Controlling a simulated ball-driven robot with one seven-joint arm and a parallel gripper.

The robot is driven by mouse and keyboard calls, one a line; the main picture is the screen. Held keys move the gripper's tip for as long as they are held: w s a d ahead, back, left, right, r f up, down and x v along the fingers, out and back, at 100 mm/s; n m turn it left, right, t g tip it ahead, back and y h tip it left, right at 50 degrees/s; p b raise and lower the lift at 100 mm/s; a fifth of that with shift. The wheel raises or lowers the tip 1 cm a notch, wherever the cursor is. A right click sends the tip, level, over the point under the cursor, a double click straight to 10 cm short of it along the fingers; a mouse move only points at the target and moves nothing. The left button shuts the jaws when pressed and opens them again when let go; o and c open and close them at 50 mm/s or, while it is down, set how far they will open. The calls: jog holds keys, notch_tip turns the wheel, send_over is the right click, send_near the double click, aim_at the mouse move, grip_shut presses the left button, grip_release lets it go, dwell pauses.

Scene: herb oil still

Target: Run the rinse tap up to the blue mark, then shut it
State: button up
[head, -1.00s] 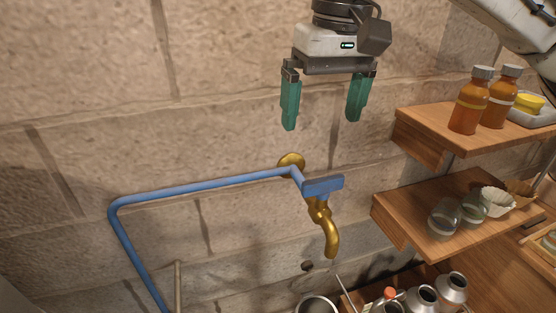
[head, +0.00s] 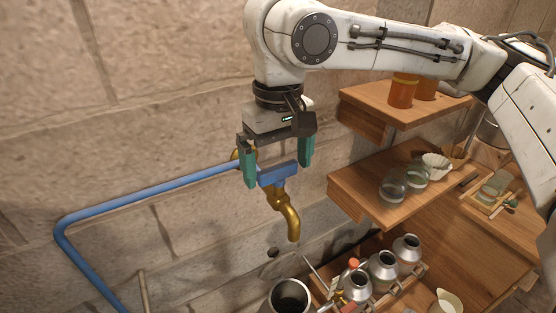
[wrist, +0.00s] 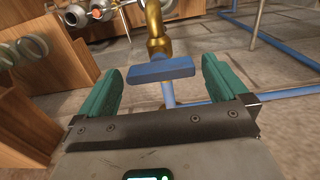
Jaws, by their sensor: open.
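The rinse tap (head: 287,213) is a brass spout on the stone wall, with a flat blue handle (head: 277,174) on top. My gripper (head: 277,178) is open, its two teal fingers pointing down on either side of the blue handle in the head view. In the wrist view the blue handle (wrist: 160,70) lies ahead of and between my fingers (wrist: 162,78), with room on both sides; I see no contact. The brass tap (wrist: 156,25) runs on beyond it. A metal pot (head: 290,296) stands below the spout. I see no water stream and no blue mark.
A blue pipe (head: 140,200) runs along the wall to the tap from the left. Wooden shelves (head: 352,195) with glass jars (head: 393,187) and amber bottles (head: 404,92) stand close on the right. Metal cans (head: 383,270) stand below, right of the pot.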

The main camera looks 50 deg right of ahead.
aim_at(278, 166)
jog(key=shift+f, duration=0.1)
jog(key=shift+c, duration=0.4)
jog(key=c, duration=0.9)
jog(key=shift+o, duration=0.2)
jog(key=shift+n+p, duration=0.65)
jog(key=shift+n, duration=0.15)
jog(key=shift+n+p, duration=0.5)
jog(key=shift+n, duration=0.7)
jog(key=o, duration=0.9)
jog(key=shift+o, duration=0.2)
notch_tip(278, 166, up, 11)
